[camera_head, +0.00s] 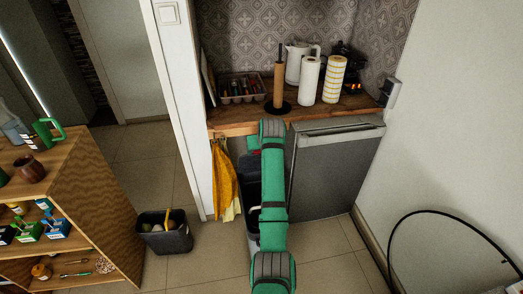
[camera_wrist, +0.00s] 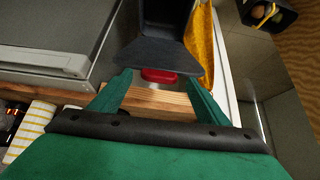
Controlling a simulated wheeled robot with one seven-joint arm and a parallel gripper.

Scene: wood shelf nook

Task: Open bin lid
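The bin (camera_head: 250,175) is a dark, tall container under the counter edge, partly hidden behind my arm. In the wrist view, a black panel that looks like its lid (camera_wrist: 155,54) carries a red tab (camera_wrist: 158,76) on its near edge. Dark bin walls show beyond the panel; I cannot tell how far the lid stands open. My gripper (camera_wrist: 160,79) has its two green fingers spread, one on each side of the red tab, with gaps visible. It appears empty. In the head view my arm hides most of the gripper.
The wooden counter (camera_head: 232,129) edge lies close to my gripper. A grey cabinet front (camera_head: 335,170) stands right of the bin. A yellow cloth (camera_head: 223,180) hangs left of it. A dark basket (camera_head: 166,239) sits on the floor. A wooden shelf (camera_head: 105,190) stands at left.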

